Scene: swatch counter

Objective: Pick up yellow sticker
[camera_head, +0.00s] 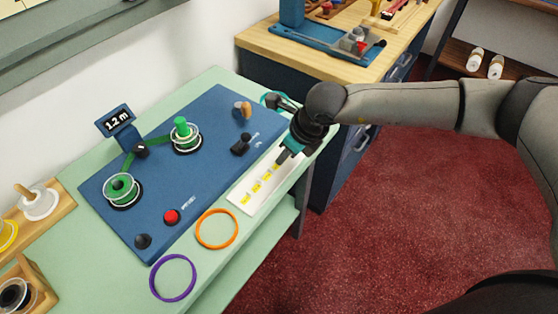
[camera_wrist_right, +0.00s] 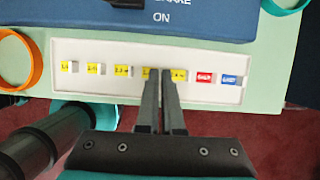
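A white sticker strip (camera_head: 243,200) lies along the right edge of the counter. In the right wrist view the strip (camera_wrist_right: 150,91) carries a row of small stickers: several yellow ones, such as this yellow sticker (camera_wrist_right: 122,71), then one red and one blue. My right gripper (camera_wrist_right: 161,73) points down over the strip, its fingers close together between two yellow stickers (camera_wrist_right: 147,72) (camera_wrist_right: 180,75) and partly covering them. In the head view the right gripper (camera_head: 284,157) hides the far part of the row. I cannot tell whether its tips touch a sticker. My left gripper is not in view.
A blue board (camera_head: 190,115) with green spools, a red button (camera_head: 171,216) and black knobs lies left of the strip. An orange ring (camera_head: 217,246) and a purple ring (camera_head: 152,281) lie on the counter near it. A teal ring (camera_wrist_right: 283,5) is beyond the strip.

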